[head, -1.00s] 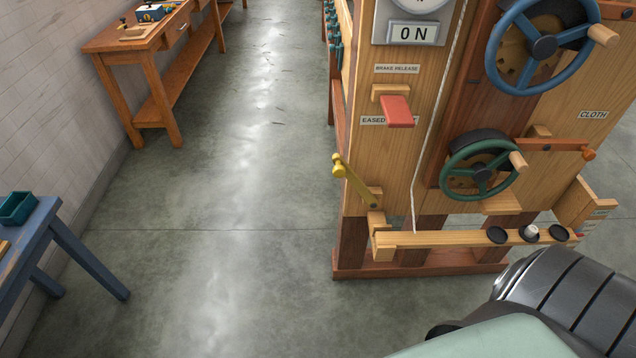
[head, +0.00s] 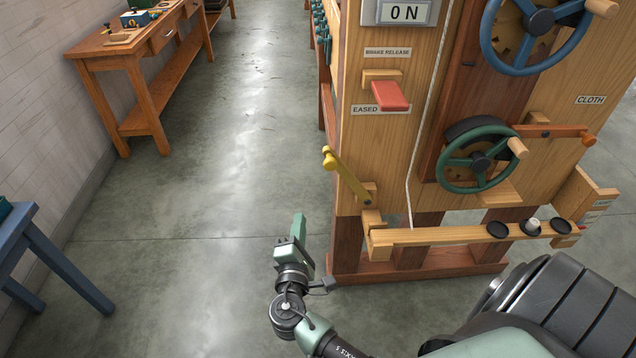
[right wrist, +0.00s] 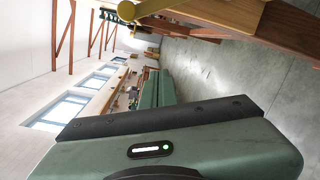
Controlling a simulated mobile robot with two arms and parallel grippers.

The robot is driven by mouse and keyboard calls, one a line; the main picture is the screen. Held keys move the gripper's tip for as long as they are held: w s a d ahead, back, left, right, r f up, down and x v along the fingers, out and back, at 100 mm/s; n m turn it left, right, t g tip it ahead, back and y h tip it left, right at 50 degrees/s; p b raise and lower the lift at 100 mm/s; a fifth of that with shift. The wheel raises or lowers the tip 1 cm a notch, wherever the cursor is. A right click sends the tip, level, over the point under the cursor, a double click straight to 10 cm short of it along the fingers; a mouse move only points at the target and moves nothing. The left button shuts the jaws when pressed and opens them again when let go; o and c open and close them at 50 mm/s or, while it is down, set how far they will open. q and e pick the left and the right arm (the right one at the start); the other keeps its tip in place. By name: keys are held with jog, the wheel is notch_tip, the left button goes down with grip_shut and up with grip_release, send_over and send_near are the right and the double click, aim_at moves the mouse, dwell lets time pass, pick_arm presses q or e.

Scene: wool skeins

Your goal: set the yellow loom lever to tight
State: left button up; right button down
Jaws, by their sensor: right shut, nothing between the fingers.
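The yellow loom lever (head: 350,181) is on the lower left edge of the wooden loom frame. It slants up and left from its pivot to a round yellow knob (head: 329,158). My right gripper (head: 298,226) is shut and empty, to the left of the frame. In the head picture it appears below and left of the knob, apart from it. In the right wrist view the yellow knob (right wrist: 127,11) shows at the top, beyond the shut green fingers (right wrist: 155,90). My left gripper is not in view.
A red brake-release lever (head: 390,94) sits above the yellow one, near an "EASED" label. A green handwheel (head: 479,163) and a blue handwheel (head: 537,22) are to the right. A wooden rail (head: 450,235) juts out below. The floor to the left is clear.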

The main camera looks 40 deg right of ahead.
notch_tip(320, 180, up, 4)
jog(key=shift+d+f+h, duration=0.1)
jog(key=shift+f+h, duration=0.05)
jog(key=shift+h, duration=0.45)
jog(key=w+d+r+p, duration=0.2)
jog(key=w+d+p, duration=0.2)
jog(key=d, duration=0.5)
jog(key=shift+w+d, duration=0.3)
jog(key=shift+w, duration=0.8)
jog(key=shift+r, duration=0.15)
